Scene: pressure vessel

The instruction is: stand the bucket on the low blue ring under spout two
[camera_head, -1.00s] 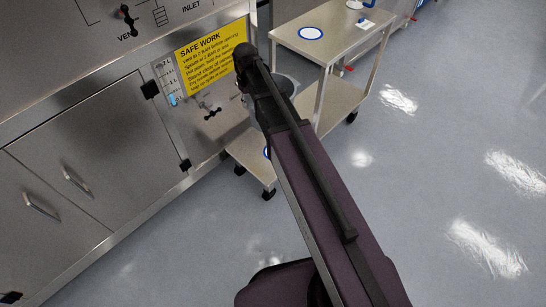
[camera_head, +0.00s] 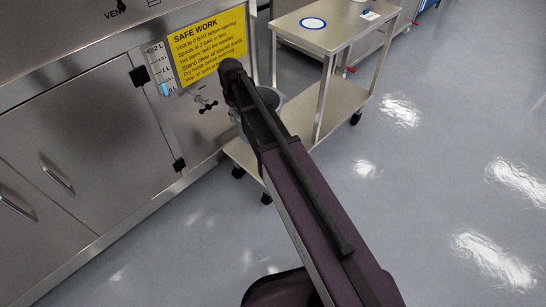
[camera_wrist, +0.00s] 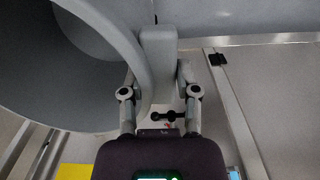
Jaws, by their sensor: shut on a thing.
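My gripper (camera_wrist: 158,78) is shut on the upright grey handle (camera_wrist: 158,55) of the grey bucket (camera_wrist: 75,95). The bucket's open mouth fills the upper left of the wrist view. In the head view the bucket (camera_head: 268,99) shows only partly behind my arm, over the cart's lower shelf (camera_head: 290,120). I cannot tell whether it touches the shelf. My fingers are hidden there. The low blue ring is not visible now. A small tap with a dark handle (camera_head: 207,105) is on the steel front, left of the bucket. I cannot tell whether it is spout two.
A yellow sign (camera_head: 208,47) and a level gauge (camera_head: 160,70) are on the steel cabinet. Floor to the right is clear.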

